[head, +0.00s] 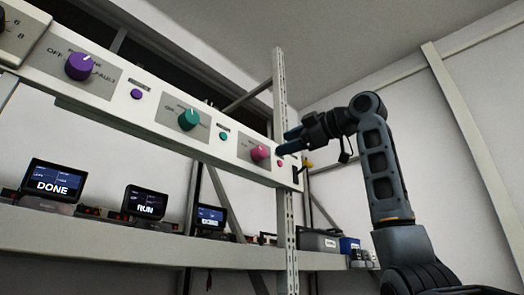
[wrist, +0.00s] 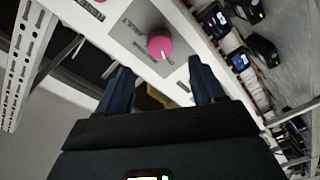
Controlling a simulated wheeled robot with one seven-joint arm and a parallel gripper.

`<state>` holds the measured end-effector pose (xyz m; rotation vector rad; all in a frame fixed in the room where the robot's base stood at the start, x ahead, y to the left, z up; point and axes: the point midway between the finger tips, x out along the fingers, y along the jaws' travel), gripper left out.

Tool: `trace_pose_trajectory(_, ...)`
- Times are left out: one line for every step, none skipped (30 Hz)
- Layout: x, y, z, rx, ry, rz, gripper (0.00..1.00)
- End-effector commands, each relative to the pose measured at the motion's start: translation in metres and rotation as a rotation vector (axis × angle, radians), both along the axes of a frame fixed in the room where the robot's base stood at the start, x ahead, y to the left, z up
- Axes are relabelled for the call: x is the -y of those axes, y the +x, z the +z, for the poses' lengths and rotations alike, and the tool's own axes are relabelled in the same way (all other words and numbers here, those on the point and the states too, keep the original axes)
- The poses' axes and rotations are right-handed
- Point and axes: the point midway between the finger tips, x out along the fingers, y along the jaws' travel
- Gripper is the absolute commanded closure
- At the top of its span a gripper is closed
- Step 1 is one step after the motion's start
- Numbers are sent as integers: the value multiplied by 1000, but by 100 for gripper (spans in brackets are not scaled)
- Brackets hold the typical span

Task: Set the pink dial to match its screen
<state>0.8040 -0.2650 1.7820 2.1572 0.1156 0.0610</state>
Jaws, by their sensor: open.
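The pink dial (head: 259,152) is the rightmost of the large dials on the white panel in the head view. In the wrist view the pink dial (wrist: 159,42) shows a white pointer line toward the bottom of the picture, with printed labels around it, one reading FAULT. My gripper (head: 284,143) is open and empty, close to the panel's right end. In the wrist view my gripper (wrist: 158,72) has its fingers spread either side below the dial, apparently not touching it. The screen below the pink dial (head: 211,216) is lit, but its word is too small to read surely.
A purple dial (head: 79,66) and a teal dial (head: 188,119) sit left on the same panel, with small buttons between. A pink button (head: 281,162) is right of the pink dial. Screens reading DONE (head: 52,186) and RUN (head: 145,209) stand on the shelf below. A metal upright (head: 279,90) rises beside my gripper.

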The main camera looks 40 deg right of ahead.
Motion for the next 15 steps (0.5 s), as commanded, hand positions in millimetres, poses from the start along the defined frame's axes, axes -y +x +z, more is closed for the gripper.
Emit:
trace_pose_trajectory(-1,4,1,-2,-1,1,32)
trace_pose_trajectory(-1,7,2,-2,0,2,32)
trace_pose_trajectory(-2,12,2,-3,1,2,32)
trace_pose_trajectory(-2,16,2,-3,1,2,32)
trace_pose_trajectory(-3,20,2,-4,2,2,32)
trace_pose_trajectory(-4,27,2,-3,2,2,32)
trace_pose_trajectory(-4,32,3,-3,2,2,32)
trace_pose_trajectory(-4,36,3,-4,2,2,32)
trace_pose_trajectory(-5,43,3,-2,2,2,32)
trace_pose_trajectory(-6,47,2,-2,2,2,32)
trace_pose_trajectory(-6,51,2,-3,1,2,32)
trace_pose_trajectory(-7,57,2,-1,2,2,32)
trace_pose_trajectory(-7,60,2,-2,2,1,32)
trace_pose_trajectory(-7,64,2,-2,2,1,32)
trace_pose_trajectory(-7,67,1,-2,2,1,32)
